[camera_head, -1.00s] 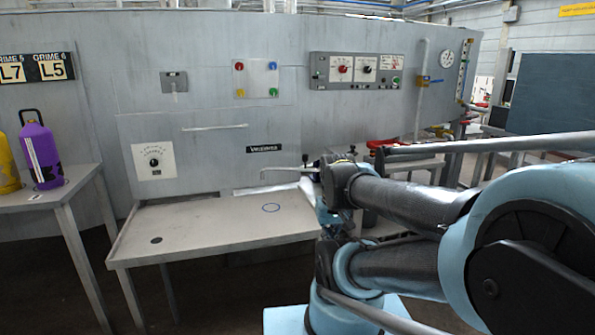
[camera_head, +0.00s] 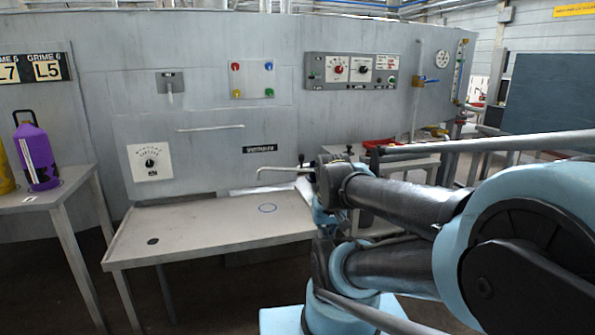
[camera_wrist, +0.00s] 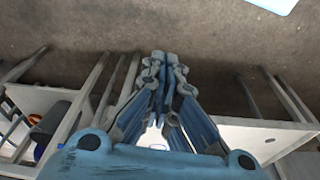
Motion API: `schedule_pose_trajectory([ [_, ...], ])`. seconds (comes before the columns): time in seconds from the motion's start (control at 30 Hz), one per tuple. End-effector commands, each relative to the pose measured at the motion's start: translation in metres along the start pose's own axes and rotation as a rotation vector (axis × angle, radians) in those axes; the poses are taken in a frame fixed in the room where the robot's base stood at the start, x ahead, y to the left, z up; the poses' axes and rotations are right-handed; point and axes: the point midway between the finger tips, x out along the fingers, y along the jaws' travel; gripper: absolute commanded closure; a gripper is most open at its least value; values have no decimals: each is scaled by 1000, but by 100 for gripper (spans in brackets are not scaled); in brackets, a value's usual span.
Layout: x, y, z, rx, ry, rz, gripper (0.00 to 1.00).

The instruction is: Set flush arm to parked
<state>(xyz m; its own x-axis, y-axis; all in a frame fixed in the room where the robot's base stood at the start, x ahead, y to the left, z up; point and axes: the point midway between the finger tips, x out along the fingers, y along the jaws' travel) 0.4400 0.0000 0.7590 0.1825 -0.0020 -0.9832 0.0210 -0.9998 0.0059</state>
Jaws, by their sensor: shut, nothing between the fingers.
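A thin bent metal rod (camera_head: 285,169), which may be the flush arm, reaches left over the back of the grey table (camera_head: 210,238), beside my arm. Its right end is hidden behind my arm. No label marks it as the flush arm. My gripper (camera_wrist: 163,60) is shut and empty in the wrist view, over bare floor between the tables. In the head view the gripper cannot be made out behind my arm links.
A purple cylinder (camera_head: 37,155) and a partly cut-off yellow one (camera_head: 4,172) stand on the left table. The grey table top is clear.

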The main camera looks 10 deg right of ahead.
Motion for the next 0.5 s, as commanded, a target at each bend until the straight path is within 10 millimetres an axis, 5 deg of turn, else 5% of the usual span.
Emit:
schedule_pose_trajectory([
  [0.23, 0, 0, 0, 0, 0, 0, 98],
  [0.4, -12, -2, 0, -11, 18, -13, 59],
  [0.5, -23, -5, -20, -37, 30, -39, 58],
])
